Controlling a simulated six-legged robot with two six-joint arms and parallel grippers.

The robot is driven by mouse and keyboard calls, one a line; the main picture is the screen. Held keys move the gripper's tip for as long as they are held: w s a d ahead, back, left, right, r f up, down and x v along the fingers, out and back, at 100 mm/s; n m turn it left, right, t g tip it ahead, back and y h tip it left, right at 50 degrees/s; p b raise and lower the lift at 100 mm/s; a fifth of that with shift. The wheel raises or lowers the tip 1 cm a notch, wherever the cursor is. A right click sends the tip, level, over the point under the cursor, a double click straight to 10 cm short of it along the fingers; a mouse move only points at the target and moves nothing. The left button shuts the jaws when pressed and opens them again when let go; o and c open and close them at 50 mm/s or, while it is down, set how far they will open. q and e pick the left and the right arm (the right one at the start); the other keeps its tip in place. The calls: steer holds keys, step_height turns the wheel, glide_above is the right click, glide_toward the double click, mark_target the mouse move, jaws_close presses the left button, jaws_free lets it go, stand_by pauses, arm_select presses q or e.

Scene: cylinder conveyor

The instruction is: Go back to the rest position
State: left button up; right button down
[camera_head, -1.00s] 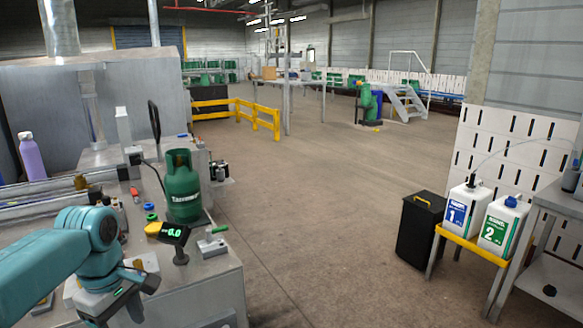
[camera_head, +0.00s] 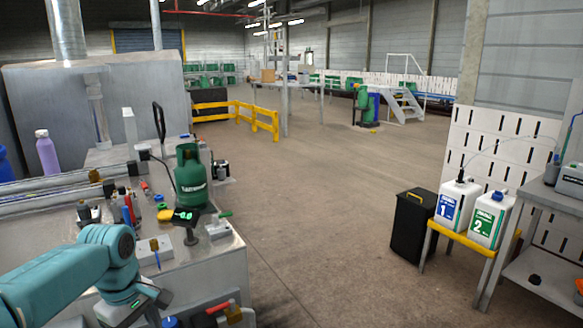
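My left arm, teal, comes in from the lower left over the workbench (camera_head: 235,262). My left gripper (camera_head: 150,303) hangs low at the bottom edge, with its dark fingers partly cut off and no clear view of the gap between them. I cannot tell whether it is open or shut, and no held object shows. My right arm and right gripper are out of view. A green gas cylinder (camera_head: 190,178) stands upright on the bench beyond my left gripper, apart from it.
A small display (camera_head: 186,216) stands before the cylinder. A red-handled valve (camera_head: 218,307) lies near the bench's front. Small tools and a purple bottle (camera_head: 47,154) are at the left. White containers (camera_head: 489,218) stand on a yellow-topped stand, right. The middle floor is clear.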

arm_select(q)
steer(key=s+d+f+m+h+p, duration=0.1)
steer(key=s+d+f+m, duration=0.3)
steer(key=f, duration=0.6)
steer(key=w+d+f+m+h, duration=0.1)
steer(key=d+f+m, duration=0.1)
steer(key=d+f, duration=0.65)
steer(key=s+d+f+m, duration=0.2)
steer(key=s+f, duration=0.5)
steer(key=s, duration=0.2)
steer(key=s+d+f+m+h+p, duration=0.1)
steer(key=s+d+f+m, duration=0.1)
steer(key=s+f, duration=0.4)
steer(key=s+m, duration=0.1)
steer(key=s, duration=0.3)
steer(key=shift+d+f+h, duration=0.25)
steer(key=shift+f+h, duration=0.05)
steer(key=shift+f, duration=0.05)
steer(key=shift+s, duration=0.1)
